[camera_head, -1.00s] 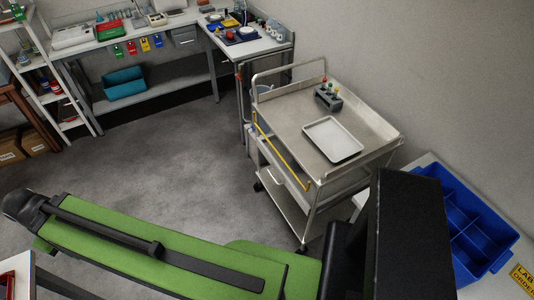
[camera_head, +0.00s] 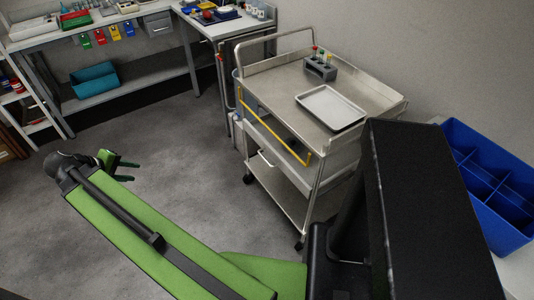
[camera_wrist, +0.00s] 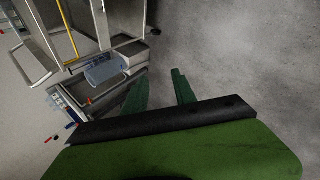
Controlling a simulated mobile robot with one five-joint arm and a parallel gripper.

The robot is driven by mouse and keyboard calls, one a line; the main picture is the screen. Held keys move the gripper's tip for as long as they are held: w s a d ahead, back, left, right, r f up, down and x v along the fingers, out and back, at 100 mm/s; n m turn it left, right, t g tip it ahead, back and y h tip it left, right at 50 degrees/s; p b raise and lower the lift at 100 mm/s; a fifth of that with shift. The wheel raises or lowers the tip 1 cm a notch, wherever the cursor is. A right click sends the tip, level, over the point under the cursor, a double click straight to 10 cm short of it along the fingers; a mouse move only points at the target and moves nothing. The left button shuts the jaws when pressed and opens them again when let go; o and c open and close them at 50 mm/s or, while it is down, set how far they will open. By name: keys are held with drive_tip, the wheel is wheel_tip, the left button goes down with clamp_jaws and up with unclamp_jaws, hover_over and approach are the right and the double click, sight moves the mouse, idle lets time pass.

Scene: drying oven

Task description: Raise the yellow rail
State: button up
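The yellow rail (camera_head: 272,128) runs along the near left side of the metal trolley (camera_head: 352,115), below its top shelf. It slopes down toward the right in the head view. It also shows in the wrist view (camera_wrist: 68,32) at the upper left. My gripper (camera_head: 127,165) is at the left in the head view, out over the floor and well apart from the rail. In the wrist view its two green fingers (camera_wrist: 163,85) are spread with only grey floor between them. It is open and empty.
A tray (camera_head: 330,107) and a small rack with coloured caps (camera_head: 320,68) sit on the trolley top. A blue divided bin (camera_head: 490,185) stands at the right. A bench with a teal bin (camera_head: 95,80) is at the back left. The floor between is clear.

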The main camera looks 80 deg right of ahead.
drive_tip(key=s+d+f+m+g+h+b, duration=0.1)
drive_tip(key=s+d+f+g+h+b, duration=0.1)
drive_tip(key=s+d+f+b, duration=0.45)
drive_tip(key=s+d+f+m+g+h+b, duration=0.1)
drive_tip(key=s+d+f+m+g+b, duration=0.15)
drive_tip(key=s+d+b, duration=0.6)
drive_tip(key=m+g+h+b, duration=0.2)
drive_tip(key=g+b, duration=0.4)
drive_tip(key=b, duration=0.3)
approach(270, 129)
drive_tip(key=x, duration=1)
drive_tip(key=shift+w+d+f, duration=0.1)
drive_tip(key=shift+d+f, duration=0.05)
drive_tip(key=shift+f, duration=0.15)
drive_tip(key=shift+c, duration=0.2)
clamp_jaws()
